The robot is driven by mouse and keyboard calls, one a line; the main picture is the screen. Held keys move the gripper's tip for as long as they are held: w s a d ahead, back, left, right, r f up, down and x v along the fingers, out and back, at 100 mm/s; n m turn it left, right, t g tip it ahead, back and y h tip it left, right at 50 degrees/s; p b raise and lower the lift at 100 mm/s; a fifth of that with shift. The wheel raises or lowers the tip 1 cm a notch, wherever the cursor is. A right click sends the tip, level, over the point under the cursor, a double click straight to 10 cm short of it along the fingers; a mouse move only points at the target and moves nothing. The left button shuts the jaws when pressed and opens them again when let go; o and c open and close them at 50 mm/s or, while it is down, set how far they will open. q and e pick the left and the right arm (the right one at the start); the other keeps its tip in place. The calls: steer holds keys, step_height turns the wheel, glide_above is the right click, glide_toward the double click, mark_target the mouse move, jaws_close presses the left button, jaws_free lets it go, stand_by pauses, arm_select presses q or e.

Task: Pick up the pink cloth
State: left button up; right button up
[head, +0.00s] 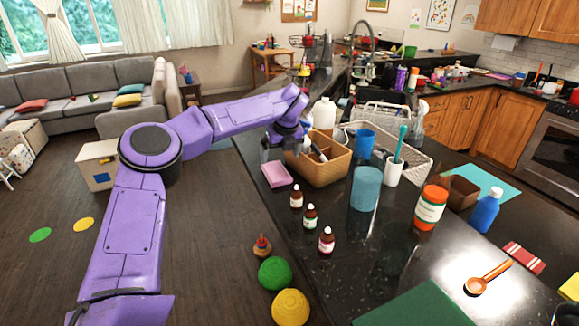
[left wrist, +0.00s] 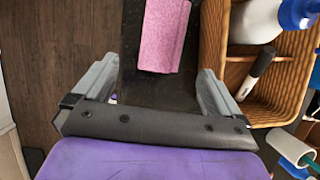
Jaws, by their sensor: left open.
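The pink cloth (head: 277,175) is a small folded rectangle lying on the dark counter near its left edge. It also shows at the top of the left wrist view (left wrist: 163,35), ahead of the fingers and between their lines. My left gripper (head: 282,152) is open and empty above the counter, just behind the cloth in the head view and apart from it. My right gripper is not in view.
A wicker basket (head: 320,168) with bottles and tools stands close to the right of the cloth. Several small dropper bottles (head: 310,217) stand in front of it. A blue cup (head: 365,188) stands further right. The counter's left edge drops to the wooden floor (head: 200,235).

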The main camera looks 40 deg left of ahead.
mark_target(276, 172)
arm_select(q)
steer(key=shift+w, duration=0.35)
steer(key=f, duration=0.1)
steer(key=a+f, duration=0.1)
steer(key=f+b, duration=0.1)
steer(key=f, duration=0.1)
steer(key=shift+s+a, duration=0.25)
steer(key=shift+a, duration=0.1)
steer(key=x, duration=0.3)
steer(key=w+b+x, duration=0.1)
steer(key=x, duration=0.1)
steer(key=shift+a+f, duration=0.15)
steer(key=shift+f, duration=0.1)
steer(key=shift+a, duration=0.1)
steer(key=shift+s+r, duration=0.1)
steer(key=shift+s, duration=0.05)
steer(key=shift+c, duration=0.3)
steer(key=c, duration=1.1)
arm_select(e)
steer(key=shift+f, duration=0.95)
arm_select(q)
steer(key=shift+o, duration=0.2)
steer(key=shift+r, duration=0.1)
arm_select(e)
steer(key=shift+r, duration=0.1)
